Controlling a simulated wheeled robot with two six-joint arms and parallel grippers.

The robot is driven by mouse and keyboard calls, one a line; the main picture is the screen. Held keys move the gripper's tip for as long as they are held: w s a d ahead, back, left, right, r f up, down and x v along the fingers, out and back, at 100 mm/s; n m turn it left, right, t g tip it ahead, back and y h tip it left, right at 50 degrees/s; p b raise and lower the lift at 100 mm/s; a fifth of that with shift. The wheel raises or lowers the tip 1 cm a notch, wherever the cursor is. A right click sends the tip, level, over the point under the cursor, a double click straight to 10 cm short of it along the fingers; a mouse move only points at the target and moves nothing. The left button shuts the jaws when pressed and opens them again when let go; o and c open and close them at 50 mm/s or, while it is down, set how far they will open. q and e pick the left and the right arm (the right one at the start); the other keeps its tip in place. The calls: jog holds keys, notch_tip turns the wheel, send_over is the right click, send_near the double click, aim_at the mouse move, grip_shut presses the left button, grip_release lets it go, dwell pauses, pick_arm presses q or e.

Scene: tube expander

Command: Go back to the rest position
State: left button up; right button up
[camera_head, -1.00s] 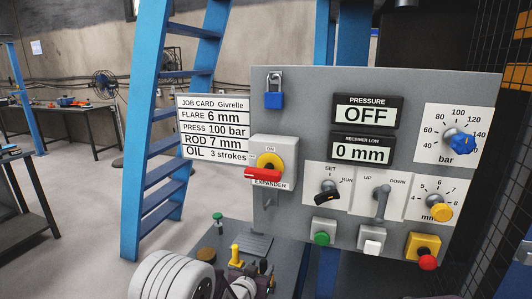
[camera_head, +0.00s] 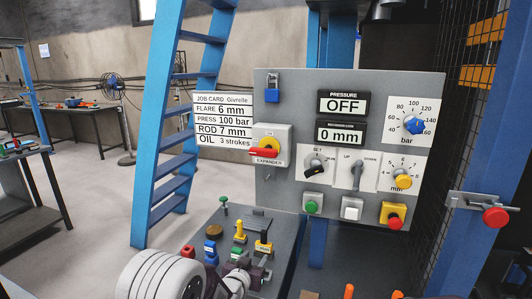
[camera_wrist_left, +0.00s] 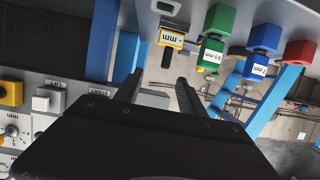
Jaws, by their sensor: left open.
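My left arm comes in at the bottom of the head view, and its gripper (camera_head: 262,268) is over the near part of the grey bench. In the left wrist view the two dark fingers of the gripper (camera_wrist_left: 157,88) stand apart with nothing held between them. The control panel (camera_head: 285,185) stands upright beyond the gripper, apart from it. Its pressure display (camera_head: 343,105) reads OFF and the receiver display (camera_head: 340,134) reads 0 mm. The red-handled expander switch (camera_head: 264,151) is on the panel's left side. My right gripper is not in view.
Coloured blocks with mm labels, among them a green one (camera_wrist_left: 219,22) and a blue one (camera_wrist_left: 264,38), stand close to the left gripper. A blue ladder (camera_head: 165,150) is behind left.

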pick_arm(q)
jog(key=s+a+r+n+y, duration=0.25)
jog(key=a+r, duration=0.25)
jog(key=a, duration=0.5)
jog(key=s+a+f+g, duration=0.1)
jog(key=s+f+g, duration=0.3)
jog(key=s, duration=0.5)
jog(key=s+a+f+g+y, duration=0.15)
jog(key=s+f+g, duration=0.25)
jog(key=s, duration=0.5)
jog(key=s+a+f+g, duration=0.25)
jog(key=s+g, duration=0.25)
jog(key=s, duration=0.5)
notch_tip(320, 180, up, 11)
jog(key=p, duration=1.2)
jog(key=shift+w+d+n+t+p, duration=0.3)
jog(key=shift+w+d+n+p, duration=0.05)
jog(key=shift+w+d+n, duration=0.1)
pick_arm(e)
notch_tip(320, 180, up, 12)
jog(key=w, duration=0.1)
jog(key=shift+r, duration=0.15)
